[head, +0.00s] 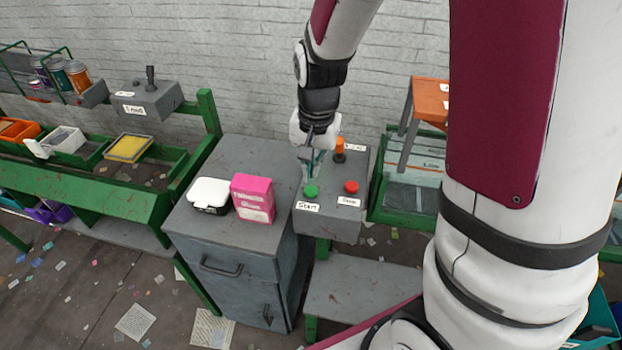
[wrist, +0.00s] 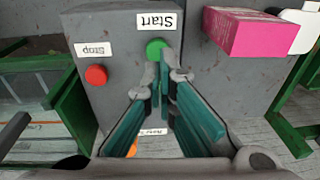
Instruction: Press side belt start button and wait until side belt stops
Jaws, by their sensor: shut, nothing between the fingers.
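The green start button (head: 310,190) sits on a grey control box (head: 335,222), above a white label reading "Start". The start button also shows in the wrist view (wrist: 156,48), just beyond my fingertips. A red stop button (head: 351,187) is to its right in the head view; it also shows in the wrist view (wrist: 96,75). My gripper (head: 312,172) is shut and empty, pointing down over the box close behind the start button. In the wrist view its fingertips (wrist: 163,74) lie right by the green button; I cannot tell whether they touch it.
An orange lever (head: 340,146) stands on the box behind the buttons. A pink box (head: 254,198) and a white-lidded case (head: 209,194) lie on the grey cabinet (head: 180,218) to the left. Green-framed belts stand left and right. Papers litter the floor.

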